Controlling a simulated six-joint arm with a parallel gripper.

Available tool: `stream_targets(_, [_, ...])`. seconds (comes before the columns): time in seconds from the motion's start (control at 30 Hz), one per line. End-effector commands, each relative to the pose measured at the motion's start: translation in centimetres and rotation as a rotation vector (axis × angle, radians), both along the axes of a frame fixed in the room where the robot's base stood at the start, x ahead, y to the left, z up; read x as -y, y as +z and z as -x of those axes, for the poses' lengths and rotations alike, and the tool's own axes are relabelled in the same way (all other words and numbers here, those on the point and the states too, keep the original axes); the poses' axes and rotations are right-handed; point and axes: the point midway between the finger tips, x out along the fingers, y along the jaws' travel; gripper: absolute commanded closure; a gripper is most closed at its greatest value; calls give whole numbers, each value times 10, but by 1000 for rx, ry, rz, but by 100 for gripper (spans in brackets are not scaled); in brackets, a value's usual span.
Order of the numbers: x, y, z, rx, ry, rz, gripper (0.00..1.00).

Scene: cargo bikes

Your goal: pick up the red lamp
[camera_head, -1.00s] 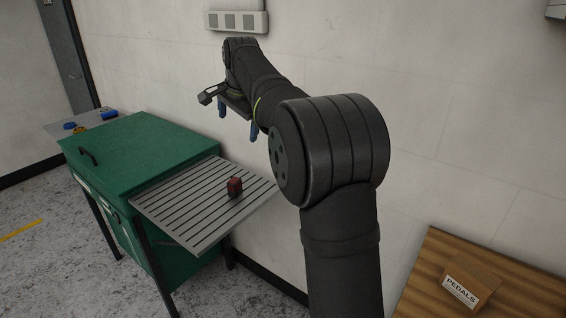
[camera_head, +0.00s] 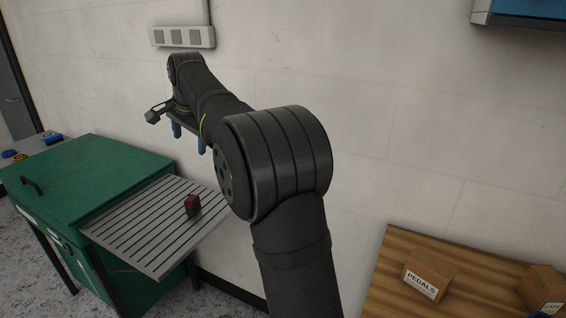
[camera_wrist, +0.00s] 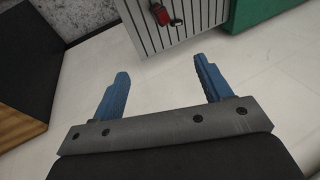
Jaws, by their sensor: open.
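The red lamp (camera_head: 192,205) is a small dark red block standing on a grey slatted shelf (camera_head: 150,250) that juts from the right side of a green cabinet. It also shows in the wrist view (camera_wrist: 161,15) at the top, lying beyond my fingertips, with a dark part at one end. My gripper (camera_head: 188,142) is above and behind the shelf, near the wall, apart from the lamp. In the wrist view my gripper (camera_wrist: 162,80) has two blue fingers spread wide with nothing between them.
The green cabinet (camera_head: 95,180) has a dark handle on top. Blue items (camera_head: 50,137) lie on a surface beyond it at left. A wooden surface (camera_head: 385,280) at right holds a box labelled PEDALS (camera_head: 430,275) and another box (camera_head: 543,290). A socket strip (camera_head: 182,37) is on the wall.

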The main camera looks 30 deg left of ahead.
Motion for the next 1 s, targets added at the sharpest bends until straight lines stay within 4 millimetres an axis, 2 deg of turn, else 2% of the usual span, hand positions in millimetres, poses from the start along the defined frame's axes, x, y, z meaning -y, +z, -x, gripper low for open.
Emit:
stream_targets(0.23, [-4, -2, -3, 9, 39, 13, 29])
stream_targets(0.37, [-18, -12, -13, 39, 191, 62, 29])
stream_targets(0.7, [-63, -59, -45, 152, 862, 221, 29])
stream_targets(1.0, [-85, -110, -63, 235, 1457, 289, 29])
